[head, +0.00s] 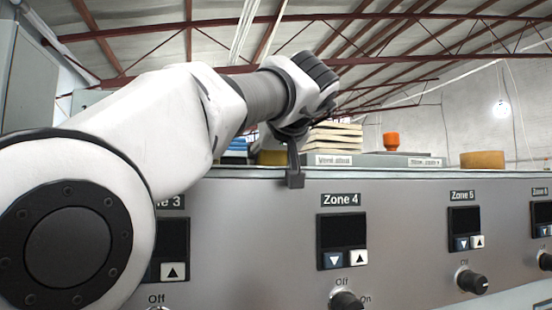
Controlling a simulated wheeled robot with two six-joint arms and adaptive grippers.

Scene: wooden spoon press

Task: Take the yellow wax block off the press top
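My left gripper (294,165) hangs from the wrist at the front edge of the press top. One dark finger shows, its tip in front of the panel's upper edge; the other finger is not clear, so I cannot tell whether it is open or shut. A yellow block (272,158) shows low on the press top just left of and behind that finger, partly hidden by my arm. A second yellow-brown block (482,160) with a rounded outline sits on the top far to the right, clear of the gripper. I cannot tell which is wax. My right gripper is out of view.
A stack of pale boards (334,138) stands behind grey labelled trays (372,159). An orange object (391,141) stands farther right, and a blue item (235,146) shows left, behind my arm. The press front (410,225) has displays and knobs. The top between tray and right block looks free.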

